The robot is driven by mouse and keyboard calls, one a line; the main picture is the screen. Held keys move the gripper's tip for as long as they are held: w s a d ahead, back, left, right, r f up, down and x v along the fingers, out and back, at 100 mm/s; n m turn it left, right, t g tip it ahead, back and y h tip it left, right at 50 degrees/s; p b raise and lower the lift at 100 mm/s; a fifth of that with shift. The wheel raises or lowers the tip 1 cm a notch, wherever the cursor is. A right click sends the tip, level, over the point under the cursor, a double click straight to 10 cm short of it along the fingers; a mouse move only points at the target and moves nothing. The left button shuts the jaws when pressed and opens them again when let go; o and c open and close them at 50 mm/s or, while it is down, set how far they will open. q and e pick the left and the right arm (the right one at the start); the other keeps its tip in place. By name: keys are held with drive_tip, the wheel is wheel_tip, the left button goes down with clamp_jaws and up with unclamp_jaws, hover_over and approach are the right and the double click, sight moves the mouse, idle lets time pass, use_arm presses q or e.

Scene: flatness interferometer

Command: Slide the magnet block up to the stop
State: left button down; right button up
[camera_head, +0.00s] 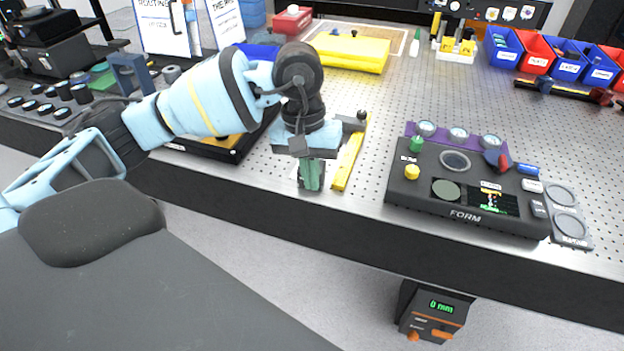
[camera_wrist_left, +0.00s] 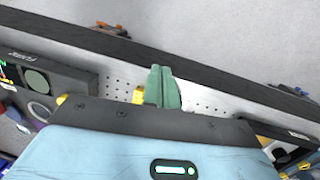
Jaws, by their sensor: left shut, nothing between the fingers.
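My left gripper (camera_head: 311,186) points down at the front part of the perforated bench, its green fingers together and empty. The fingers also show in the left wrist view (camera_wrist_left: 163,88). A yellow bar (camera_head: 349,158) lies on the bench just right of the fingers; its end shows left of them in the wrist view (camera_wrist_left: 138,96). A small dark block (camera_head: 350,123) sits by the bar's far end, partly behind my wrist. I cannot tell whether it is the magnet block or the stop. No other block shows clearly; my gripper hides some bench. My right gripper is out of view.
A black instrument labelled FORM (camera_head: 465,216) stands right of the bar, with clear bench between. A black-edged unit (camera_head: 215,150) lies left of my gripper. A yellow case (camera_head: 350,52) is behind. The bench's front edge (camera_head: 350,215) is close to the fingers.

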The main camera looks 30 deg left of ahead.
use_arm(q)
drive_tip(key=w+a+r+y, duration=0.1)
drive_tip(key=a+r+y, duration=0.1)
drive_tip(key=a, duration=0.2)
drive_tip(key=shift+m+t, duration=0.3)
drive_tip(key=shift+w+a+f+p, duration=0.15)
drive_tip(key=shift+w+f, duration=0.5)
drive_tip(key=shift+f, duration=1)
drive_tip(key=shift+w+f+p, duration=0.2)
drive_tip(key=shift+w+f, duration=0.5)
drive_tip(key=shift+f, duration=0.95)
drive_tip(key=shift+w+a+f+p, duration=0.15)
drive_tip(key=shift+w+f, duration=0.5)
drive_tip(key=shift+f, duration=1)
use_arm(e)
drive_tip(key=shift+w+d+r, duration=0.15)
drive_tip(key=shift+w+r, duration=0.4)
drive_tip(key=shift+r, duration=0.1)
use_arm(q)
drive_tip(key=shift+d, duration=0.1)
